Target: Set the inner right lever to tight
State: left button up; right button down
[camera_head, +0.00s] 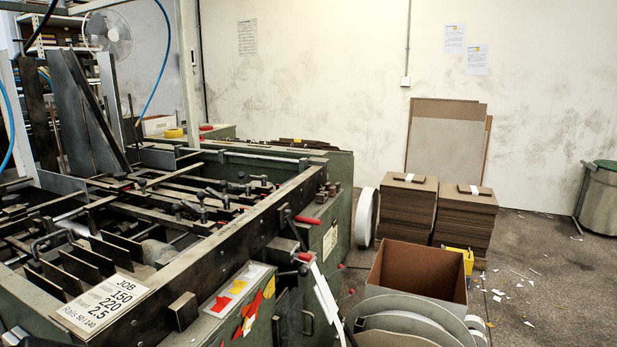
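The green greyboard feeder (340,185) fills the left and centre of the head view. Several small dark clamp levers with knobs sit on its rails: a group nearer the middle (202,207) and a group farther back to the right (243,183). I cannot tell for sure which one is the inner right lever, or whether any is tight or loose; they are small and partly overlap. Red-tipped handles (307,220) stick out at the feeder's right side. Neither of my grippers is in view.
A job card (112,303) reading 150, 220, 2.5 lies on the feeder's near end. An open cardboard box (417,275) and greyboard stacks (465,218) stand to the right.

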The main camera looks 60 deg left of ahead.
aim_at(247, 188)
jog(key=z, duration=0.2)
jog(key=i, duration=1.55)
jog(key=u, duration=4.05)
